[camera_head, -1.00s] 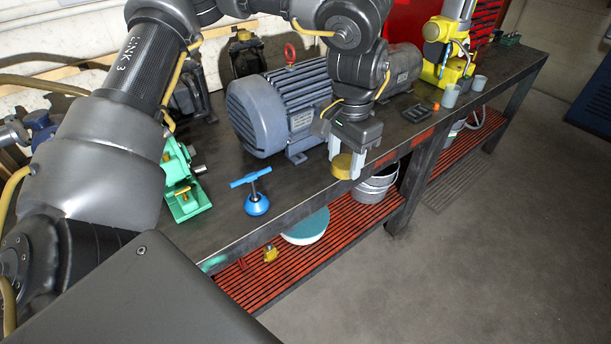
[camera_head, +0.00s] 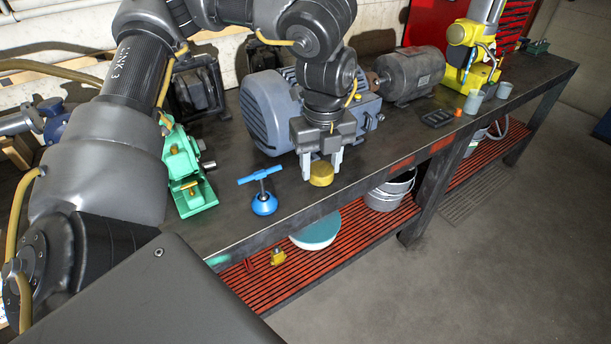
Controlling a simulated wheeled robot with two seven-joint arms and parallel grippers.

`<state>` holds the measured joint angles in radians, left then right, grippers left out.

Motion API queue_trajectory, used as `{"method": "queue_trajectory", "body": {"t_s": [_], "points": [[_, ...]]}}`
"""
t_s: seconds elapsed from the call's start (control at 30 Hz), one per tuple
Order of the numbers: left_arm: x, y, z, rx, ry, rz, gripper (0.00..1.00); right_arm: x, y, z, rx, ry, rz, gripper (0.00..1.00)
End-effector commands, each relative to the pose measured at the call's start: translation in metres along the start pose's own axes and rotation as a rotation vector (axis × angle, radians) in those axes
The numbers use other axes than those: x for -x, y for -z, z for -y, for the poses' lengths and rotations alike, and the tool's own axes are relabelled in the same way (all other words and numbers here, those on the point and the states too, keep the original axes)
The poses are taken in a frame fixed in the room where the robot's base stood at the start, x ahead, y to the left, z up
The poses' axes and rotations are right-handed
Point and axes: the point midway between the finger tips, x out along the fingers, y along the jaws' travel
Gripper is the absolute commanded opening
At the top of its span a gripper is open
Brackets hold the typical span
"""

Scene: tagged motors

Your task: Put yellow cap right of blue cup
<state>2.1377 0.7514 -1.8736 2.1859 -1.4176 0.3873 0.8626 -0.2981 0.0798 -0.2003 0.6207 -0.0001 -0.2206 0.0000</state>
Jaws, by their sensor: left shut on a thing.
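The yellow cap (camera_head: 321,175) is a short round disc between the pale fingers of my left gripper (camera_head: 322,168). My left gripper points down and is shut on it, at or just above the dark bench top near the front edge; I cannot tell if it touches. Two small grey-blue cups stand on the far right of the bench, one nearer (camera_head: 473,102) and one farther (camera_head: 504,90). I cannot tell which is the blue cup. They are well to the right of the cap. My right gripper is not in view.
A blue T-handled tool (camera_head: 263,202) stands left of the cap. A large blue-grey motor (camera_head: 265,112) is behind it. A green vise (camera_head: 186,175) is at left.

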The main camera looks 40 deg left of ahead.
Motion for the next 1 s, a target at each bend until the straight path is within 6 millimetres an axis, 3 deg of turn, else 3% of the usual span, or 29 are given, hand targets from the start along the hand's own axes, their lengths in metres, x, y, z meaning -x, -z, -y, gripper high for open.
{"method": "queue_trajectory", "body": {"t_s": [0.3, 0.5, 0.7, 1.0], "points": [[-0.028, -0.013, -0.035, -0.943, 0.002, 0.001, 0.25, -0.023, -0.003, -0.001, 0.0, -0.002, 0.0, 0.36], [-0.041, -0.017, -0.053, -1.453, 0.003, 0.002, 0.25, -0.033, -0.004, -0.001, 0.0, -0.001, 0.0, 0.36], [-0.047, -0.019, -0.064, -1.755, 0.004, 0.004, 0.25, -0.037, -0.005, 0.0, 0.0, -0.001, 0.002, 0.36], [-0.049, -0.022, -0.065, -1.852, 0.004, 0.003, 0.25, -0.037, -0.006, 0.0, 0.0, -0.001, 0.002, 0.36]]}}
